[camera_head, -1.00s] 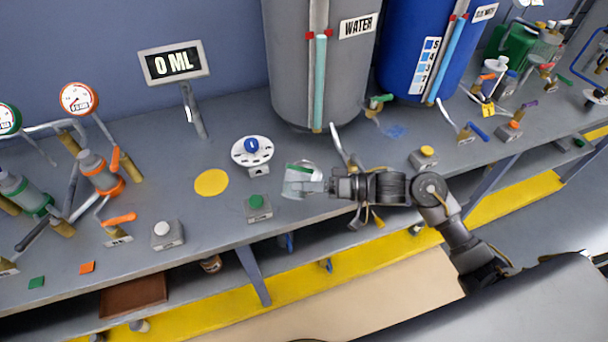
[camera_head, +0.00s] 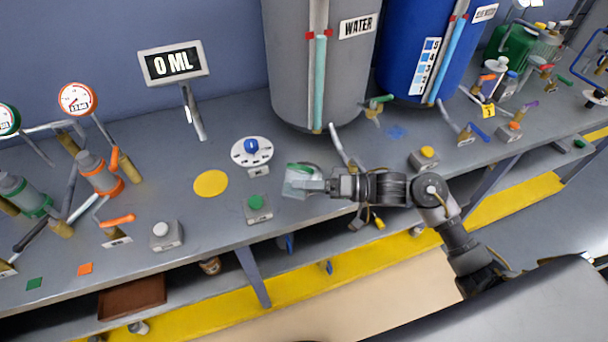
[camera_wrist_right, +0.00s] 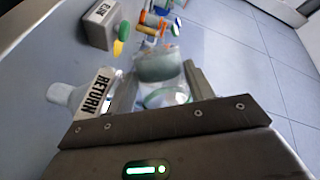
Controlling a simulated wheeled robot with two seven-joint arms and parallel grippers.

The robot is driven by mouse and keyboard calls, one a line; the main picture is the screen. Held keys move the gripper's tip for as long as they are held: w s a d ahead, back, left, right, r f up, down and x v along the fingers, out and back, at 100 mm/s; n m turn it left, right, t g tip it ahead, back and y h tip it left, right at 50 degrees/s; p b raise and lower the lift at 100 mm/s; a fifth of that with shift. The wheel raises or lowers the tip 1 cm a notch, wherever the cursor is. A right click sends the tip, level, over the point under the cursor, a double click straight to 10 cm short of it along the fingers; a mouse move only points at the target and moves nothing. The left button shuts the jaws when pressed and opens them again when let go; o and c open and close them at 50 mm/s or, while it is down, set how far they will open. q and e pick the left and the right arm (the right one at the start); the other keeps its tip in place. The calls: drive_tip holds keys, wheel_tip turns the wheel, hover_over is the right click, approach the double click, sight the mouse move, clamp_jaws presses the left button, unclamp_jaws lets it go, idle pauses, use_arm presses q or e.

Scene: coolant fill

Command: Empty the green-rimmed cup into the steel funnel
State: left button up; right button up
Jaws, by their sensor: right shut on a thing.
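The clear cup with a green rim (camera_head: 300,181) is held by my right gripper (camera_head: 322,186) above the bench, just right of the green button box. The cup looks tilted; how far is hard to tell. In the right wrist view the cup's green rim (camera_wrist_right: 166,97) shows between the fingers, with a pale grey-green part beyond it. I cannot pick out the steel funnel with certainty. My left gripper is out of view.
The display (camera_head: 174,63) reads 0 ML. A green button box (camera_head: 257,209), a white dial with a blue knob (camera_head: 251,151) and a yellow disc (camera_head: 211,184) lie left of the cup. The grey WATER tank (camera_head: 290,70) stands behind. A pipe (camera_head: 338,143) rises close behind my gripper.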

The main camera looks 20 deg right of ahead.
drive_tip(key=shift+w+r+m+y, duration=0.1)
drive_tip(key=shift+r+m+y, duration=0.35)
drive_tip(key=shift+m, duration=0.85)
idle(0.8)
drive_tip(key=shift+w+d+r, duration=0.1)
drive_tip(key=shift+d+r, duration=0.05)
drive_tip(key=shift+w+d+f+m+p, duration=0.35)
drive_tip(key=shift+w+m+p, duration=0.15)
drive_tip(key=shift+m+p, duration=0.4)
drive_tip(key=shift+r+p, duration=0.1)
drive_tip(key=shift+p, duration=0.3)
drive_tip(key=shift+w+r+m+p, duration=0.25)
drive_tip(key=shift+m+p, duration=0.65)
drive_tip(key=shift+p, duration=0.8)
